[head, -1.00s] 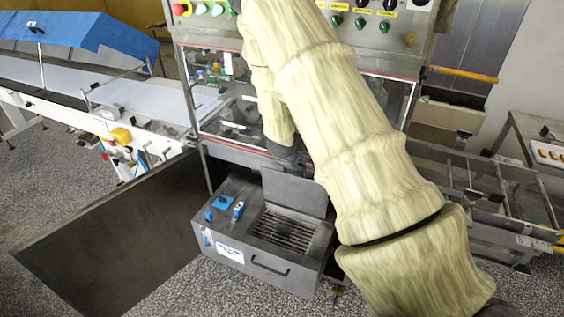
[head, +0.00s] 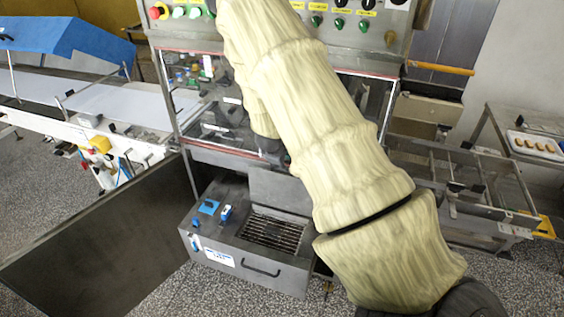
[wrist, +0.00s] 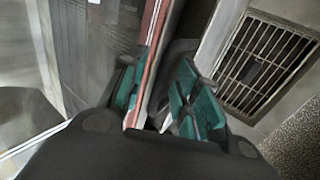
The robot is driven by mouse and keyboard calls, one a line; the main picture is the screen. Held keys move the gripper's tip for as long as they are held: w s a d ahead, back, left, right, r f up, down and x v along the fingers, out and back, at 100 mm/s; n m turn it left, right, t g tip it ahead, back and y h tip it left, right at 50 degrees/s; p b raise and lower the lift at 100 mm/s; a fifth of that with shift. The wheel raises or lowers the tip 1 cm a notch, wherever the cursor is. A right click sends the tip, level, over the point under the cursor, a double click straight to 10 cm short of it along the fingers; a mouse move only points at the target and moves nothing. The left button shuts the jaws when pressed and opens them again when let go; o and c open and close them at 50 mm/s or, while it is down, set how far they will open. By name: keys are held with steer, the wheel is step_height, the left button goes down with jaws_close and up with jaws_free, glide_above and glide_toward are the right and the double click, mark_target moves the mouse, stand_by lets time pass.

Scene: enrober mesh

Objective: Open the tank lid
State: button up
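The tank (head: 225,253) is a grey metal box low in front of the machine, with a front handle and a grate in its top. Its lid (head: 282,191) is a flat grey plate that stands raised at the back of the grate in the head view. The grate also shows at right in the wrist view (wrist: 241,85). My gripper (wrist: 160,98) has two teal-padded fingers, spread apart. A red-edged panel edge (wrist: 146,62) shows between them; I cannot tell whether they touch it. In the head view my arm hides most of the gripper, which is near the lid's upper edge.
A large dark door panel (head: 95,235) swings out left of the tank. A glazed cabinet (head: 215,120) with red edging stands above it. A conveyor (head: 115,105) is at left, a metal frame (head: 470,190) at right. Speckled floor is clear in front.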

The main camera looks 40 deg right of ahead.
steer(key=shift+s, duration=0.15)
steer(key=v, duration=1.2)
steer(key=shift+d, duration=0.1)
stand_by(0.4)
steer(key=s+a+f+b, duration=0.2)
steer(key=s+a+f, duration=0.2)
steer(key=f, duration=0.5)
steer(key=s+a+f+m+g+b, duration=0.1)
steer(key=s+a+f+b, duration=0.2)
steer(key=s+f, duration=0.3)
steer(key=s+a+f+m+y+b, duration=0.1)
steer(key=s+a+f+b, duration=0.2)
steer(key=f, duration=1)
steer(key=shift+s+a+f+g, duration=0.1)
steer(key=shift+s+a+g, duration=0.3)
steer(key=shift+s+a, duration=0.75)
steer(key=s+a+f+m+y+b, duration=0.2)
steer(key=s+a+f+b, duration=0.1)
steer(key=s+a+f, duration=0.5)
steer(key=s+a+f+m+g+y+b, duration=0.1)
steer(key=s+a+f+b, duration=0.3)
steer(key=s+a+f, duration=0.4)
steer(key=s+a+m+y, duration=0.1)
steer(key=s+a, duration=0.1)
steer(key=s, duration=0.2)
steer(key=shift+s+y, duration=0.3)
steer(key=shift+y, duration=0.1)
